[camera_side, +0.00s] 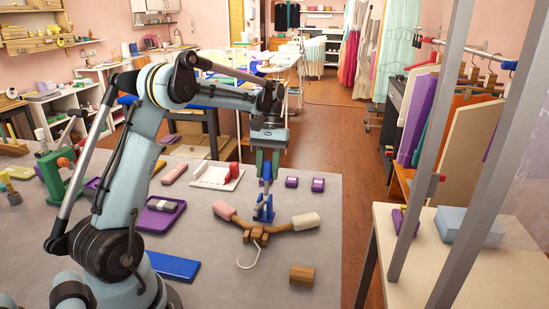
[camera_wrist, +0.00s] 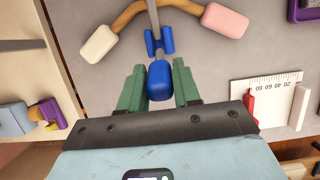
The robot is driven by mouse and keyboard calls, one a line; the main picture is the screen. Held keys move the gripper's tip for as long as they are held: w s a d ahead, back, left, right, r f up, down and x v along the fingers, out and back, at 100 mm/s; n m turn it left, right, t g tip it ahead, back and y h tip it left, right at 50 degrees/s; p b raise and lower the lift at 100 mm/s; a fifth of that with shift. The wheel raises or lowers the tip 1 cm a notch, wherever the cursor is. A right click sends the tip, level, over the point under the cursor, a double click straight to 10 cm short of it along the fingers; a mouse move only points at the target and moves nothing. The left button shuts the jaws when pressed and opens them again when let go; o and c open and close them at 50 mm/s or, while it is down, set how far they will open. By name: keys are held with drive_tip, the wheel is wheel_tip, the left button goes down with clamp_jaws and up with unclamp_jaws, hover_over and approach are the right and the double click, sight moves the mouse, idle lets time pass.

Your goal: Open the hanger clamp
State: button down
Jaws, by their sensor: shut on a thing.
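The hanger clamp (camera_side: 263,212) is a small blue piece on the grey table, at the middle of the wooden hanger bar. In the wrist view its blue bracket (camera_wrist: 160,42) and a grey rod show. Its rounded blue handle (camera_wrist: 160,82) stands up between my gripper's green fingers. My gripper (camera_side: 266,165) points down from above and is shut on this handle; it also shows in the wrist view (camera_wrist: 159,90). The hanger (camera_side: 290,228) has a curved wooden bar, a pink pad at left, a cream pad at right and a metal hook. The clamp's jaw contact is too small to tell.
A wooden block (camera_side: 302,275) lies right of the hook. A white ruled tray (camera_side: 217,177) with a red piece lies behind left, and small purple blocks (camera_side: 291,182) behind right. A blue pad (camera_side: 173,265) lies at front left. Grey posts (camera_side: 430,150) stand at right.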

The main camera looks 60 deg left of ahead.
drive_tip(key=shift+w+a+g+h, duration=0.2)
drive_tip(key=shift+g+h, duration=0.1)
drive_tip(key=c, duration=0.9)
unclamp_jaws()
drive_tip(key=shift+f, duration=0.1)
drive_tip(key=shift+v, duration=3.75)
